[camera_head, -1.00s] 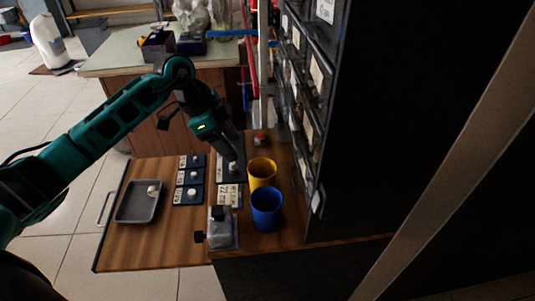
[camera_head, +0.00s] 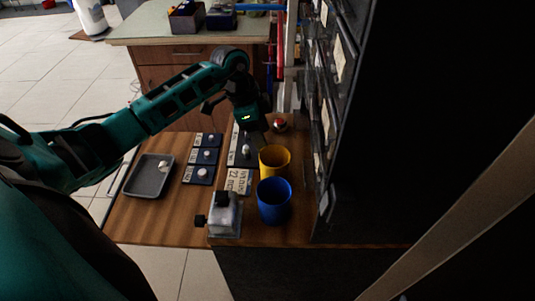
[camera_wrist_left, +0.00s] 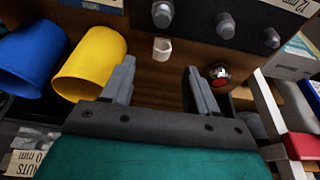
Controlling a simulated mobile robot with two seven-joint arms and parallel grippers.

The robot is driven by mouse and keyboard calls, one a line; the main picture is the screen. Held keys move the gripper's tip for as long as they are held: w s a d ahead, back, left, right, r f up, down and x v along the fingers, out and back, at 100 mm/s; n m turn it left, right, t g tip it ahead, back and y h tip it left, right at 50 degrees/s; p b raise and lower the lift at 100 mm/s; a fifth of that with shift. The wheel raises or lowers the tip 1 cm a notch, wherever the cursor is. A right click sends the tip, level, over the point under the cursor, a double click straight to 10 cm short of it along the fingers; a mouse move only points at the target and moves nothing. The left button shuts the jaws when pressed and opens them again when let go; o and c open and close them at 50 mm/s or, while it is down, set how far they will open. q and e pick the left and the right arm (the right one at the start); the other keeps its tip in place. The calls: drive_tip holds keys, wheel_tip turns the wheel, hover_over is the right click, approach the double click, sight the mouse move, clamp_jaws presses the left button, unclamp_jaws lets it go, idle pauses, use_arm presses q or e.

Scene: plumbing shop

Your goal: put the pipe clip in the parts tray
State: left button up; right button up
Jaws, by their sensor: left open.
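A small white ring-like piece, which looks like the pipe clip (camera_wrist_left: 162,49), lies on the wooden top in the left wrist view. It is just beyond and between the open fingertips, with nothing held. My left gripper (camera_head: 261,137) points down beside the dark board, behind the yellow cup; its fingers also show in the left wrist view (camera_wrist_left: 160,75). In the head view the clip is not clearly seen, seemingly behind the gripper. The grey parts tray (camera_head: 148,181) lies at the left of the wooden top with a small white piece in it. My right gripper is not in view.
A yellow cup (camera_head: 275,162) and a blue cup (camera_head: 274,201) stand close to the gripper. A dark board (camera_head: 243,160) and small dark plates (camera_head: 199,174) lie left of it. A red-topped round thing (camera_head: 280,125) is behind. Drawers (camera_head: 326,120) rise at right.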

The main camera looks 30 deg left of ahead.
use_arm(q)
drive_tip(key=b+x, duration=0.1)
drive_tip(key=x, duration=0.4)
drive_tip(key=shift+a, duration=0.15)
clamp_jaws()
drive_tip(key=shift+r, duration=0.1)
